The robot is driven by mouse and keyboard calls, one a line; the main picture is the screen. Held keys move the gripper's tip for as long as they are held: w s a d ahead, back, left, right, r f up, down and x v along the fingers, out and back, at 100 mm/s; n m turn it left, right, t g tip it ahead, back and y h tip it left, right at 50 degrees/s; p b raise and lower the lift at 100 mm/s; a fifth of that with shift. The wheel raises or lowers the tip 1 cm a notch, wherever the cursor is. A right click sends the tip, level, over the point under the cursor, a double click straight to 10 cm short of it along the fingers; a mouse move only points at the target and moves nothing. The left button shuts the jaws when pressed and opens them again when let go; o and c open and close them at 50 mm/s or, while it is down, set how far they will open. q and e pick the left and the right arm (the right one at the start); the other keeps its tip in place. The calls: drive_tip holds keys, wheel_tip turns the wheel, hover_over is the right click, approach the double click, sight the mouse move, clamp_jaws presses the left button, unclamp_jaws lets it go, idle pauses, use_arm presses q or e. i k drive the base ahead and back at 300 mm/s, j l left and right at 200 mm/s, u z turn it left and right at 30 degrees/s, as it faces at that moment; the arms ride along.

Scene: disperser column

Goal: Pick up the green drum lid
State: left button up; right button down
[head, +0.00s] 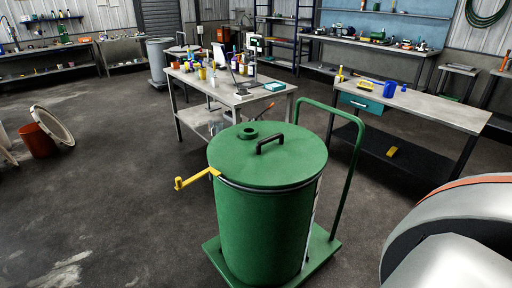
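The green drum lid (241,168) lies flat on top of a green drum (262,232). It has a black arched handle (271,143) on its upper side and a small round opening with a raised rim to the left of the handle. A dark band runs around the drum just under the lid, and a yellow lever (196,178) sticks out to the left from it. Neither of my grippers shows in the head view. A white and orange rounded part, likely mine, fills the lower right corner.
The drum stands on a green cart (325,246) with an upright tube handle (359,150). Behind are a grey table (228,94) with bottles and a workbench (437,108) at right. An orange bucket (37,141) is far left. The left floor is mostly clear.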

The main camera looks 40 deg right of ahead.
sight(258, 155)
drive_tip(key=l, duration=2.3)
drive_tip(key=i+u, duration=0.05)
drive_tip(key=i, duration=0.05)
